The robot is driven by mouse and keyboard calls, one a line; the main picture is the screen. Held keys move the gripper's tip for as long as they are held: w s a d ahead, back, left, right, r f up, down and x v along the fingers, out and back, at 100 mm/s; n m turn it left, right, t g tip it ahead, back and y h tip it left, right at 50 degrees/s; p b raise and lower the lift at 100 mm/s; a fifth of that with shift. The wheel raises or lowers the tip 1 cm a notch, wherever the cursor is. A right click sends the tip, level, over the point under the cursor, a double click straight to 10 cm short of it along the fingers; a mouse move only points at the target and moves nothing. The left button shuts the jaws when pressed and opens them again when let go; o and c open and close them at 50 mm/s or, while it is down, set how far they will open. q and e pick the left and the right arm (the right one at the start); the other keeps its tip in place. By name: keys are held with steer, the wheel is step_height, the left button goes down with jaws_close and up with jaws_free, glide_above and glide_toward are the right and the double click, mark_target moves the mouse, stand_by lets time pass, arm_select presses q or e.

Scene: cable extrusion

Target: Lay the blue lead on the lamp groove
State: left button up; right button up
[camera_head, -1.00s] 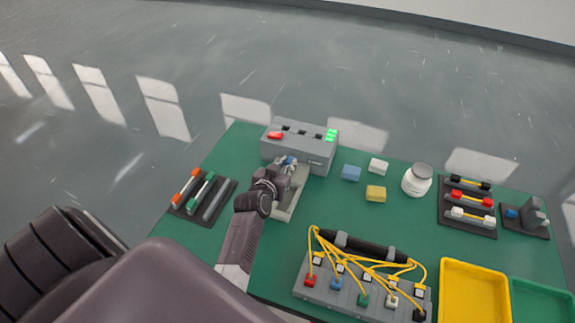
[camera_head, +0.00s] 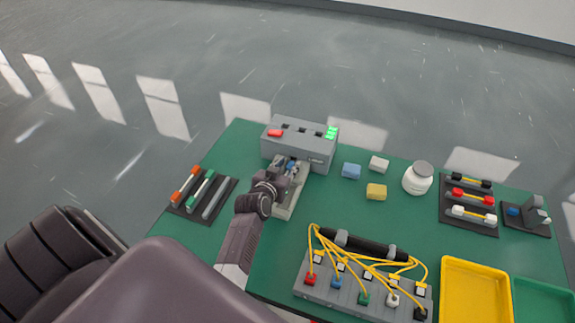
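My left gripper (camera_head: 284,172) reaches over a light-grey grooved holder (camera_head: 287,209) in front of a grey box (camera_head: 323,149) with a red button and green lit lamps. A small blue part (camera_head: 291,167) shows at the fingertips. Whether the fingers grip it, or it rests in the holder, is too small to tell. A grey block (camera_head: 320,292) at the front holds several coloured plugs, among them a blue plug (camera_head: 337,282), with yellow leads rising to a black sleeve (camera_head: 365,246). Which groove is the lamp groove is not clear. My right gripper is not in view.
A dark rack (camera_head: 227,201) with coloured rods stands left. Blue (camera_head: 351,171), white (camera_head: 378,164) and yellow (camera_head: 376,192) blocks and a white jar (camera_head: 417,179) stand behind the wired block. Another rack (camera_head: 448,214), a small stand (camera_head: 535,213) and yellow (camera_head: 474,294) and green trays (camera_head: 545,300) lie right.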

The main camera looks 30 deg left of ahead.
arm_select(q)
steer(key=shift+r, duration=0.2)
steer(key=shift+r+p, duration=0.45)
steer(key=shift+r, duration=0.05)
steer(key=v, duration=1)
steer(key=shift+s+d+f+b, duration=0.1)
steer(key=shift+s+f+b, duration=0.05)
steer(key=shift+s+b, duration=0.25)
steer(key=shift+s+d+r, duration=0.15)
steer(key=shift+s+r, duration=0.2)
steer(key=shift+s, duration=0.2)
